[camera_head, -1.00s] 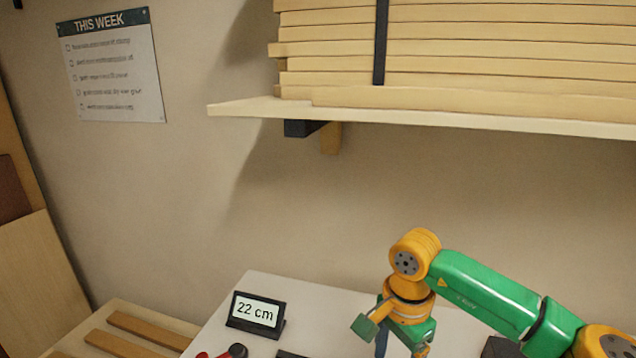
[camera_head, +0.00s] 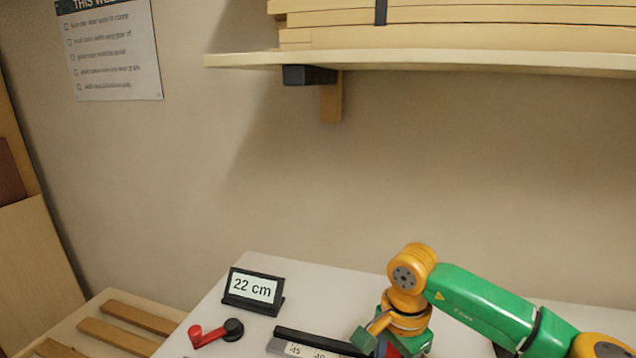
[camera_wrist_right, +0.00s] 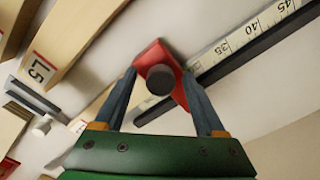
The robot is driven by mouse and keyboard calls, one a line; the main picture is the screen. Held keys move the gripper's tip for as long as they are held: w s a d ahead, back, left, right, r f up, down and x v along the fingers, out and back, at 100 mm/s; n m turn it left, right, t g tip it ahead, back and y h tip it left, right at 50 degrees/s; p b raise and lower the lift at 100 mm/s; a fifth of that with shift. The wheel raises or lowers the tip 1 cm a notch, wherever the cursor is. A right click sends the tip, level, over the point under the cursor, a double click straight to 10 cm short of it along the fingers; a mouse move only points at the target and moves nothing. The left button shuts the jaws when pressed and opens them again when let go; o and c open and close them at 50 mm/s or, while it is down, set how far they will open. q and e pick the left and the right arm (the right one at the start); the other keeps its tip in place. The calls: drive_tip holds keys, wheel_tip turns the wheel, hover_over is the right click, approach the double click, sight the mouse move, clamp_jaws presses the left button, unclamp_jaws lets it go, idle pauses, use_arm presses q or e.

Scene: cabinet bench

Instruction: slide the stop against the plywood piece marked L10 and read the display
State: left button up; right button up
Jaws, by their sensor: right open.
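The display (camera_head: 253,288) stands on the pale bench and reads "22 cm". The red stop (camera_wrist_right: 158,72) with its dark round knob sits by the measuring scale (camera_wrist_right: 245,35) in the right wrist view. My right gripper (camera_wrist_right: 159,76) is open, with one finger on each side of the stop; whether they touch it is unclear. In the head view the right gripper (camera_head: 388,343) is low over the scale, its fingertips largely hidden. A wooden piece marked L5 (camera_wrist_right: 42,68) lies to the left in the wrist view. No L10 mark is readable. My left gripper is not in view.
A red lever with a black knob (camera_head: 215,333) lies before the display. A slatted pallet (camera_head: 110,325) is at the left. A shelf (camera_head: 430,62) with stacked boards hangs above on the wall. The bench between display and wall is clear.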

drive_tip(key=c, duration=1)
drive_tip(key=shift+d, duration=0.25)
drive_tip(key=o, duration=1)
drive_tip(key=shift+o, duration=0.2)
drive_tip(key=shift+d, duration=0.1)
wheel_tip(320, 180, up, 9)
drive_tip(key=p, duration=0.7)
drive_tip(key=shift+r, duration=0.15)
